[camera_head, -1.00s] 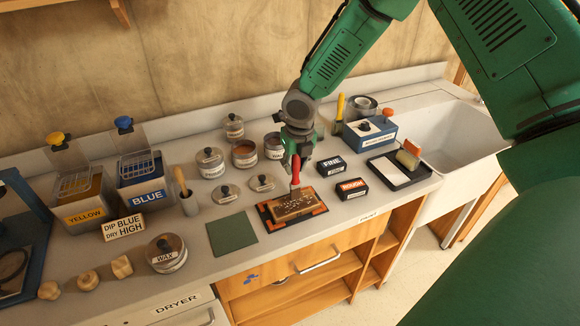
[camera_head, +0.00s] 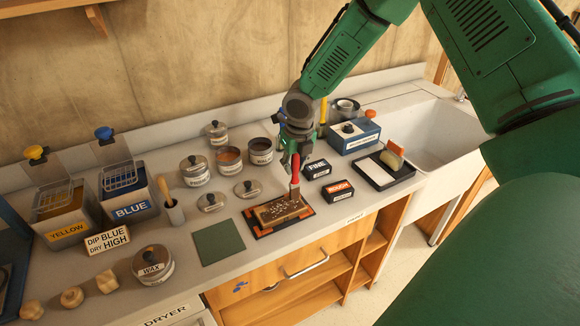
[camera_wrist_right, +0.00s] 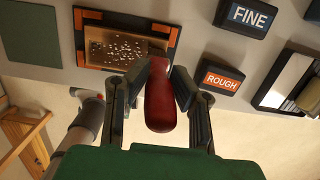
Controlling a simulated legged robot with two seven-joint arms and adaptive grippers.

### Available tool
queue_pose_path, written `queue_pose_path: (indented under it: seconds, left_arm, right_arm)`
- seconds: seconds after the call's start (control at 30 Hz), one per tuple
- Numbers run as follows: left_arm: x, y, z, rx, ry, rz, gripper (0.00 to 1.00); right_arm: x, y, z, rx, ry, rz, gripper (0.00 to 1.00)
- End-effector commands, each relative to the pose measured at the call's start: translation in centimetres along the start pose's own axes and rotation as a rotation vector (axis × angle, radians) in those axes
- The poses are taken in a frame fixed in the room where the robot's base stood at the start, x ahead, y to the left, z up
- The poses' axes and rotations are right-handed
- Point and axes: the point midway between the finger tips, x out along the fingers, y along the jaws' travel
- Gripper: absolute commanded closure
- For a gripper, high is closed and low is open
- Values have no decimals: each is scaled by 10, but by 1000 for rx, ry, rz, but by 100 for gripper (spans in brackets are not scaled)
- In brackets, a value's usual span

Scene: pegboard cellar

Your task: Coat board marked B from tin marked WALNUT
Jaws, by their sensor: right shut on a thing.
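My right gripper (camera_head: 292,160) is shut on a red-handled tool (camera_wrist_right: 160,100), whose dark end is over the right part of a brown board (camera_head: 276,212). I cannot tell if it touches. The board lies flat on a dark mat with orange corners (camera_head: 262,233) and shows pale flecks, also in the wrist view (camera_wrist_right: 118,48). No letter is readable on it. A lidless tin (camera_head: 262,158), its label partly legible as WAL, stands behind, left of the gripper; its inside looks dark. My left gripper is not in view.
Another open tin (camera_head: 229,161) and a lidded tin (camera_head: 195,172) stand left of it, with loose lids (camera_head: 211,202) in front. FINE (camera_head: 317,169) and ROUGH (camera_head: 338,190) blocks lie right of the board. A green mat (camera_head: 219,242) lies left, bare.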

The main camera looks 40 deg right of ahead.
Motion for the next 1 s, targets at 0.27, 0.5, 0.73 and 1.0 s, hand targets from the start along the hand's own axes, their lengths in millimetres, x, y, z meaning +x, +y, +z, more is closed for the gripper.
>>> queue_pose_path:
  seconds: [0.27, 0.5, 0.73, 1.0]
  left_arm:
    - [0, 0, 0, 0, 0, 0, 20]
    - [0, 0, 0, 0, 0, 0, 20]
    - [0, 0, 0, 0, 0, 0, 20]
    - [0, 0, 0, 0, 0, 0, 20]
  right_arm:
    - [0, -10, 0, 0, -1, -1, 100]
    - [1, 3, 0, -2, 0, -1, 100]
    - [1, 12, 0, -2, 0, 0, 100]
    - [0, 22, 0, 0, 0, 0, 100]
